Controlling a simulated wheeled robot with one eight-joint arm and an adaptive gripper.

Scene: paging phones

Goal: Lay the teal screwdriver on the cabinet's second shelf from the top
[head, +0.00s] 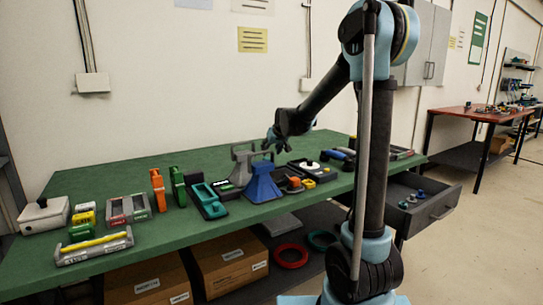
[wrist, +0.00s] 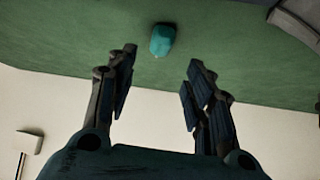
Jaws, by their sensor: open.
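A small rounded teal object (wrist: 162,40) lies on the green bench top in the wrist view, just beyond and between my fingertips. It may be the teal screwdriver seen nearly end-on; its full shape does not show. My gripper (wrist: 160,66) is open and empty, with clear space between its fingers and the teal object. In the head view, my gripper (head: 277,146) hangs above the back part of the bench, behind the grey and blue stands. I cannot make out the screwdriver there. A grey wall cabinet (head: 436,45) stands partly behind my arm; no shelves inside it show.
The green bench (head: 100,182) holds a grey stand (head: 243,165), a blue stand (head: 262,185), a teal device (head: 208,199) and orange and green upright tools. An open drawer (head: 432,207) juts out at right. Boxes (head: 230,262) sit below. The bench's back left is bare.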

